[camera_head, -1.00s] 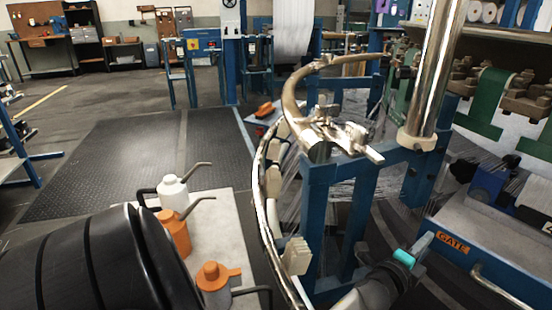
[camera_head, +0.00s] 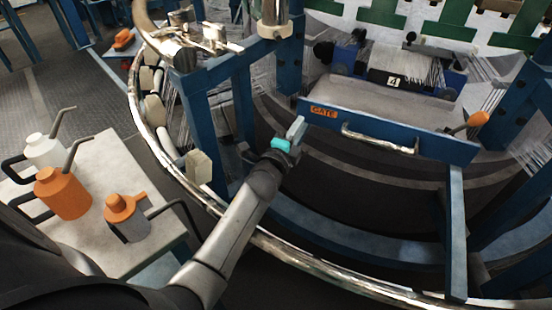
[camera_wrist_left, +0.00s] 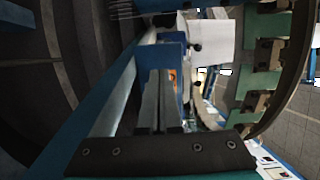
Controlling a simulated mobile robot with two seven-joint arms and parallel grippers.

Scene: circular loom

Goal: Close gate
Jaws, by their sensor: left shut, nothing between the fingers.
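The gate (camera_head: 440,146) is a blue panel with an orange GATE label and a curved metal handle (camera_head: 380,138). It lies inside the loom's ring, right of centre in the head view. My left gripper (camera_head: 297,127) is shut and empty. Its tip is close to the gate's left end, by the label, and left of the handle; I cannot tell whether it touches. In the left wrist view the shut fingers (camera_wrist_left: 158,85) point up the picture, with blue and pale loom parts around them. My right gripper is out of view.
A shiny metal rail (camera_head: 300,257) curves around the loom. Blue posts (camera_head: 194,125) stand left of my left gripper. An orange-knobbed lever (camera_head: 478,118) sits at the gate's right. Oil cans (camera_head: 64,192) stand on a pale table (camera_head: 95,240) at left.

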